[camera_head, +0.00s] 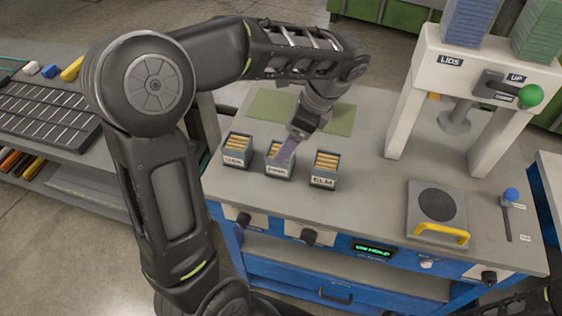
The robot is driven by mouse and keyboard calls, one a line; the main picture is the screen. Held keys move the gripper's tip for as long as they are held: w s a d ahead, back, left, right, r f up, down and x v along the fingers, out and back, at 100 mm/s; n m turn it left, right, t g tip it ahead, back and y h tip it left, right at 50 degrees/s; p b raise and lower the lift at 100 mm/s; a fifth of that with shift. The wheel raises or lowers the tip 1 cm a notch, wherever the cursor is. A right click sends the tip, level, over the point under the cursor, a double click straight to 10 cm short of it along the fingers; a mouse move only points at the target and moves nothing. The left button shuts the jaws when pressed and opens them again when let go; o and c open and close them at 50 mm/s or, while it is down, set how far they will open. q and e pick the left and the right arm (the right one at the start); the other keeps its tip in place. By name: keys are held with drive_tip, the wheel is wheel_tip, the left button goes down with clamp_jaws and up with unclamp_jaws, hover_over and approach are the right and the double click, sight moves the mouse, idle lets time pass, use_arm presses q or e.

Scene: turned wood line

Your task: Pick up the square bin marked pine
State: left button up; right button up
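Three small square blue-grey bins filled with wooden sticks stand in a row on the grey workbench. The right bin (323,171) is labelled ELM. The left bin (237,150) and the middle bin (275,166) have labels too small to read surely, so I cannot tell which is marked pine. My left gripper (286,152) points down at the middle bin, with a purple-grey finger over its top and front. Whether it touches the bin, and whether the fingers are open or closed, cannot be made out. My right gripper is out of view.
A green mat (330,117) lies behind the bins. A white lid press (445,75) with a green-knobbed lever stands at the right. In front of it is a plate with a round black pad (437,203) and yellow handle. A slotted rack (45,115) is at far left.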

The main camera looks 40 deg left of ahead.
use_arm(q)
drive_tip(key=b+x, duration=0.2)
drive_tip(key=shift+s+a+f, duration=0.1)
drive_tip(key=shift+a+f, duration=0.05)
drive_tip(key=shift+f, duration=0.2)
drive_tip(key=shift+r, duration=0.1)
drive_tip(key=shift+p+x, duration=0.35)
drive_tip(key=shift+x, duration=2.25)
drive_tip(key=c, duration=1.6)
